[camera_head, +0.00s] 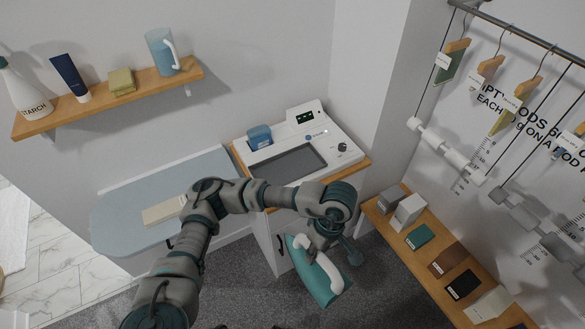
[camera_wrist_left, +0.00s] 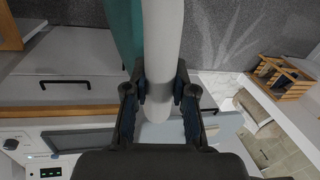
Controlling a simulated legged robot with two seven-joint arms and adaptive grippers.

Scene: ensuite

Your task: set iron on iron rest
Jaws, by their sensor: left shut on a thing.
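The iron (camera_head: 302,268) has a teal body and a white handle. My left gripper (camera_head: 325,240) is shut on the handle and holds the iron tilted, over the grey floor in front of the white cabinet. In the left wrist view the white handle (camera_wrist_left: 162,45) passes between the fingers of the gripper (camera_wrist_left: 160,88), with part of the teal body (camera_wrist_left: 122,30) beside it. A flat cream pad (camera_head: 160,212) lies on the blue-grey ironing board (camera_head: 120,218); I cannot tell surely whether it is the iron rest. My right gripper is not in view.
A white machine (camera_head: 330,150) with a dark panel and a blue container (camera_head: 259,137) stands on the cabinet. A low wooden shelf (camera_head: 450,295) with several boxes runs along the right. A wall shelf (camera_head: 110,100) holds a starch bottle (camera_head: 25,95) and a jug (camera_head: 160,52).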

